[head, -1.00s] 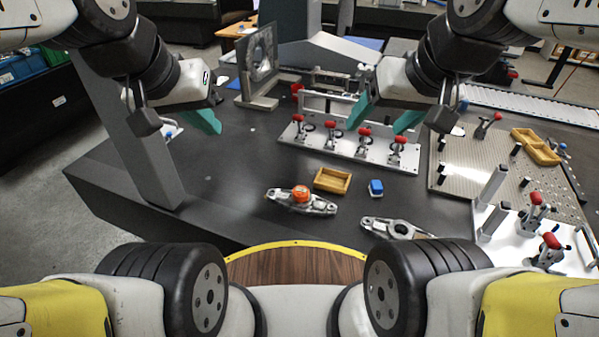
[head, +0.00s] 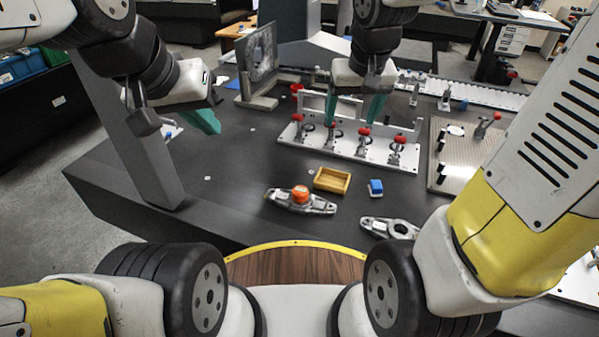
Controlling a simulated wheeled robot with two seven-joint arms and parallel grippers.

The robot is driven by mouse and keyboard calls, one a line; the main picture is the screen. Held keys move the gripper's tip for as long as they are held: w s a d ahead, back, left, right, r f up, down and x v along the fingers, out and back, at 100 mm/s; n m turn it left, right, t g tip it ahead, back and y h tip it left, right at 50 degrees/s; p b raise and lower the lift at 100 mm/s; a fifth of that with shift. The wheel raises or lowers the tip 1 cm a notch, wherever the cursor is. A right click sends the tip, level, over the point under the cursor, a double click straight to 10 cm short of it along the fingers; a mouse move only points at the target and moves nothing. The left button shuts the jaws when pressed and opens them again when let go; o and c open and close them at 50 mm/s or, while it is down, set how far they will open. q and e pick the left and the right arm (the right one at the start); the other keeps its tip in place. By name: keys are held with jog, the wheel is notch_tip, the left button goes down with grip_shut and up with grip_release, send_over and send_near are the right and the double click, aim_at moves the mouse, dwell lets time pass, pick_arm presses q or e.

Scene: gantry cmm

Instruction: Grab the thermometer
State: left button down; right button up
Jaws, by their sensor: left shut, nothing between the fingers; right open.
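I cannot make out for certain which item is the thermometer. An orange round item (head: 300,194) sits on a grey metal casting (head: 318,206) near the table's front. A small blue block (head: 376,187) lies to its right, beyond a wooden tray (head: 332,180). A small blue-and-white item (head: 170,131) is partly hidden behind the grey post at left. My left gripper (head: 207,121) is shut and empty above the table's left part. My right gripper (head: 352,108) is open and empty, its green fingers pointing down in front of the clamp fixture.
A white fixture (head: 345,147) with several red-knobbed clamps stands mid-table. A dark upright panel (head: 257,62) stands behind at left, and a perforated metal plate (head: 450,150) at right. A second metal casting (head: 390,228) lies at the front. The table's left part is mostly clear.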

jog(key=w+a+f+g, duration=0.2)
jog(key=w+a+f, duration=0.3)
jog(key=w+f, duration=0.5)
jog(key=n+g, duration=0.1)
jog(key=g, duration=0.1)
send_over(300, 191)
jog(key=shift+h, duration=0.3)
jog(key=f, duration=1.5)
jog(key=shift+w+d, duration=0.2)
jog(key=shift+w, duration=0.15)
jog(key=f, duration=0.8)
jog(key=shift+s+a+f, duration=0.1)
jog(key=shift+s, duration=0.2)
grip_shut()
